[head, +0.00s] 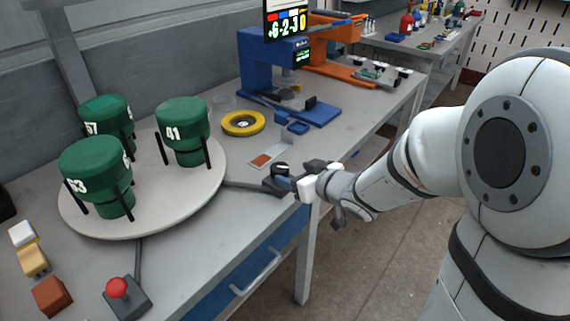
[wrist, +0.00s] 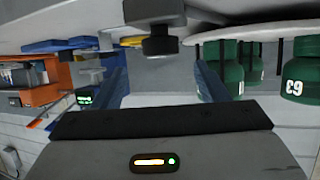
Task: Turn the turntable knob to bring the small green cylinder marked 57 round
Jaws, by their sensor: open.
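The white round turntable (head: 150,215) bears three large green cylinders in black posts. The cylinder marked 57 (head: 106,112) stands at the back left, partly hidden by the one marked 63 (head: 92,172) at the front. The one marked 41 (head: 183,125) stands at the right. The black turntable knob (head: 281,169) sits on the bench's front edge, linked to the turntable by a dark bar. My gripper (head: 291,183) is beside it. In the upside-down wrist view, the knob (wrist: 159,42) lines up between my open blue fingers (wrist: 162,72); contact cannot be told.
A red-topped control (head: 118,290) and coloured blocks (head: 52,296) lie at the front left. A yellow ring (head: 243,123), a small card (head: 266,158) and a blue press (head: 262,75) stand behind the knob. A blue drawer (head: 250,270) is under the bench.

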